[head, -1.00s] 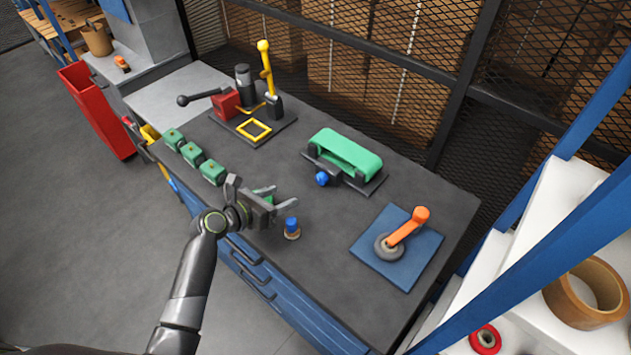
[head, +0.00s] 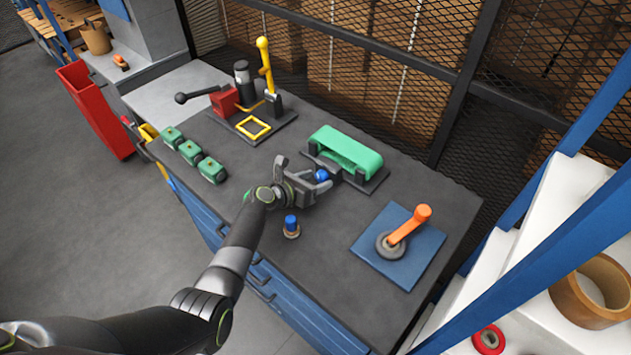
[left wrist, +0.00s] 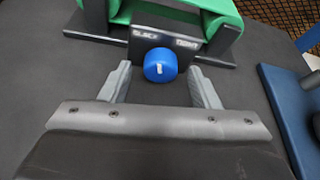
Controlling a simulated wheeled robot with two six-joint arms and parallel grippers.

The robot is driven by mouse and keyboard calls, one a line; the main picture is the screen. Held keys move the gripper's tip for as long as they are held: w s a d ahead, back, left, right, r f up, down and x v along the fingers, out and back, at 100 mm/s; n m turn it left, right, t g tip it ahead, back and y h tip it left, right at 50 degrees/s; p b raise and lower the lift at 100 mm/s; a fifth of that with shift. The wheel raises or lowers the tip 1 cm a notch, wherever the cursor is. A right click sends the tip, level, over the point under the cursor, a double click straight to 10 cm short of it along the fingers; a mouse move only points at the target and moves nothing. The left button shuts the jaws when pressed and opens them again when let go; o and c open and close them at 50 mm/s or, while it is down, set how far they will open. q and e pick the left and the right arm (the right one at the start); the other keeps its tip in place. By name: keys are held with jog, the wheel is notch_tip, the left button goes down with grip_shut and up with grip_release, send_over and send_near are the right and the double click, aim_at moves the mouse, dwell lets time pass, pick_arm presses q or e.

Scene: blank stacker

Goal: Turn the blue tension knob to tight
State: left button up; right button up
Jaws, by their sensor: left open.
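The blue tension knob (head: 322,175) sits on the front of the green belt unit (head: 345,152). In the left wrist view the knob (left wrist: 160,65) has a short white mark on its face. A dark plate (left wrist: 165,42) behind it reads what looks like SLACK on the left and TIGHT on the right. My left gripper (head: 325,181) is open, and its two fingers (left wrist: 160,88) stand on either side of the knob, just short of it, with gaps on both sides. My right gripper is not in view.
A small blue-topped peg (head: 291,227) stands on the bench near my left wrist. An orange crank on a blue plate (head: 425,262) is to the right. Several green blocks (head: 190,152) and a yellow lever (head: 265,62) are to the left. A mesh fence is behind.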

pick_arm(q)
jog(key=shift+w+d, duration=0.15)
jog(key=shift+c, duration=0.5)
jog(key=shift+f, duration=0.1)
jog(key=c, duration=0.9)
jog(key=shift+m+y+p, duration=0.5)
jog(key=shift+m+t, duration=0.4)
jog(key=o, duration=1)
